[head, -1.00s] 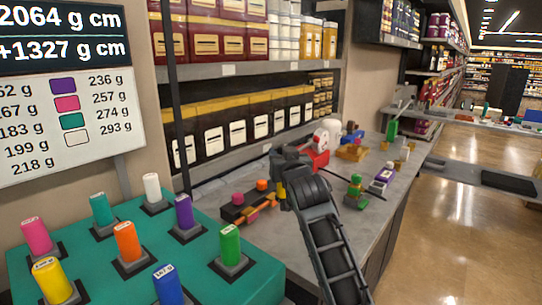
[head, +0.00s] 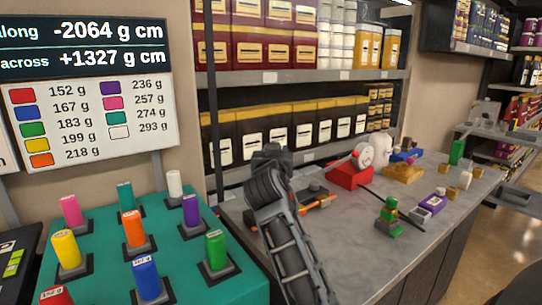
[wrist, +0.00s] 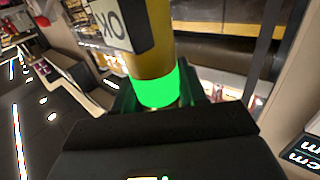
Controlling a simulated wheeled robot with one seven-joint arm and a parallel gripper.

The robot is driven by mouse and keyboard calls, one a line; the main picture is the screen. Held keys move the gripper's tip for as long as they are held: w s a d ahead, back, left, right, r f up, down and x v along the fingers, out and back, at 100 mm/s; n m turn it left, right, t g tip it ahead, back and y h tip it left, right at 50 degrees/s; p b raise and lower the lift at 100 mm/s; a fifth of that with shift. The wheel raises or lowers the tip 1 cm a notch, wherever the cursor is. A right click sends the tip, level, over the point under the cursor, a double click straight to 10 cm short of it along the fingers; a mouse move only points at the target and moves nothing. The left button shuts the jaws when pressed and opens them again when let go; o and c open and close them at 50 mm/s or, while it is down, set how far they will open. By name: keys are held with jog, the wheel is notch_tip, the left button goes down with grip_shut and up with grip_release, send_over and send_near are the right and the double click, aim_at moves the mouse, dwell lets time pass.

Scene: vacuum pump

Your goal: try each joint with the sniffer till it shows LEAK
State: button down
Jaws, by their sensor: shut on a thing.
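My gripper (head: 270,160) is in front of the lower shelf in the head view, above the back of the grey bench; its fingers are hard to make out there. In the wrist view it is shut on the sniffer (wrist: 150,62), a yellow cylinder with a glowing green band and a small display reading OK, upside down in that view. The sniffer's tip is hidden. A dark block with orange parts (head: 318,202) sits on the bench, partly behind my arm. A red unit (head: 350,177) with a white round face stands right of it. I cannot tell which parts are the pump's joints.
A teal board (head: 105,250) with several coloured, labelled weights stands front left, below a readout sign (head: 85,100). Shelves of tins (head: 290,130) rise behind the bench. A green figure (head: 388,212) and a purple block (head: 432,204) stand on the bench (head: 350,255) to the right.

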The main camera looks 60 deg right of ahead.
jog(key=shift+f+b, duration=2.35)
jog(key=shift+f, duration=1.1)
